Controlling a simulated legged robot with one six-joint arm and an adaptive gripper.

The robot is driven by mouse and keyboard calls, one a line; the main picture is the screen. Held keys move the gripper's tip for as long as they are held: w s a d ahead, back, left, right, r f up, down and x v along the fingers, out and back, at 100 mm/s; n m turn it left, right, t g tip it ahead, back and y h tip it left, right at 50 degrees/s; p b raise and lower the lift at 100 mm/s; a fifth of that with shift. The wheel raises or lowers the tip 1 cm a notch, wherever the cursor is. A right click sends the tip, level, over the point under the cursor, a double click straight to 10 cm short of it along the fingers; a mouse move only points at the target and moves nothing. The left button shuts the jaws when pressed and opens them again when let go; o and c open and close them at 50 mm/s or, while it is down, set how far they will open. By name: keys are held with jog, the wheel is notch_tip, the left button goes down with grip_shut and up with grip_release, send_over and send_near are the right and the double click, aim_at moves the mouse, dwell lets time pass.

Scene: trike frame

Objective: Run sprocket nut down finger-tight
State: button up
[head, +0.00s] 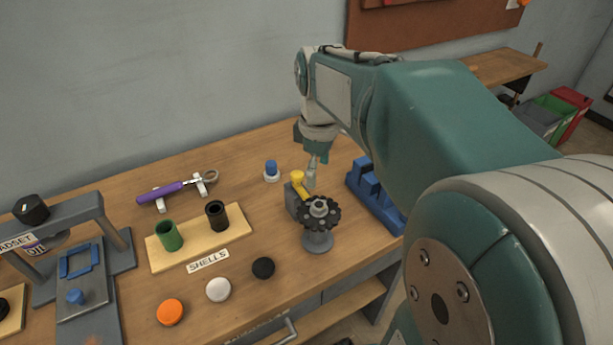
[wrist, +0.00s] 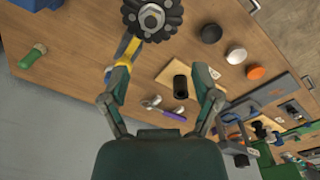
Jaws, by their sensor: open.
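The black toothed sprocket (head: 335,216) sits on top of a round grey stand (head: 317,241) near the right end of the bench. A silver nut (head: 319,205) shows at its centre. In the wrist view the sprocket (wrist: 170,27) and nut (wrist: 151,15) are at the top edge, partly cut off. My gripper (head: 311,178) is behind the sprocket in the head view, its tips partly unclear. In the wrist view its fingers (wrist: 160,73) are spread, with nothing held between them. They are apart from the nut.
A yellow-handled tool (head: 298,180) at a grey block (head: 292,200) stands close beside my gripper and the sprocket. A blue rack (head: 375,196) is to the right. Green (head: 170,236) and black (head: 217,216) shells stand left; several caps lie in front.

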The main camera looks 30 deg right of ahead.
aim_at(319, 205)
jog(key=shift+n, duration=0.4)
jog(key=f, duration=0.3)
jog(key=d+f, duration=0.1)
jog(key=f, duration=0.3)
jog(key=w+f, duration=0.1)
jog(key=f, duration=0.3)
jog(key=shift+w+d+f, duration=0.1)
jog(key=shift+d, duration=0.05)
grip_shut()
